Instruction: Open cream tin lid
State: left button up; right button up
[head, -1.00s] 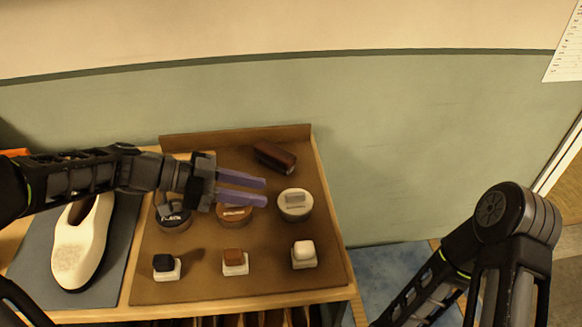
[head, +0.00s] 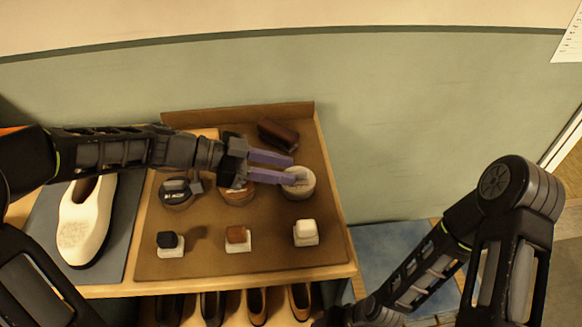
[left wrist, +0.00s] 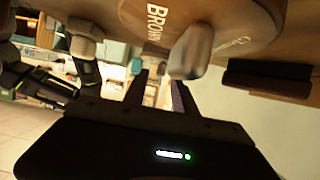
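The cream tin (head: 304,190) is a round, pale tin at the right of a row of three on the brown mat. A grey handle on its lid is partly visible, and the lid looks seated. My left gripper (head: 293,168) is open and empty, with its purple fingers pointing right. Its lower fingertip overlaps the cream tin's upper left edge in the head view; I cannot tell whether they touch. The brown tin (head: 236,198) lies partly under the gripper. In the left wrist view, the brown tin (left wrist: 235,20) shows its lettering, with the gripper fingers (left wrist: 160,80) apart below it.
The black tin (head: 172,201) stands at the row's left. A dark brown brush (head: 278,134) lies behind the cream tin. Three small applicators, black (head: 168,240), brown (head: 237,235) and white (head: 306,229), stand in front. A cream shoe (head: 85,225) lies left. The wall rises behind.

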pick_arm(q)
jog(key=shift+x, duration=1.2)
grip_shut()
dwell(0.6)
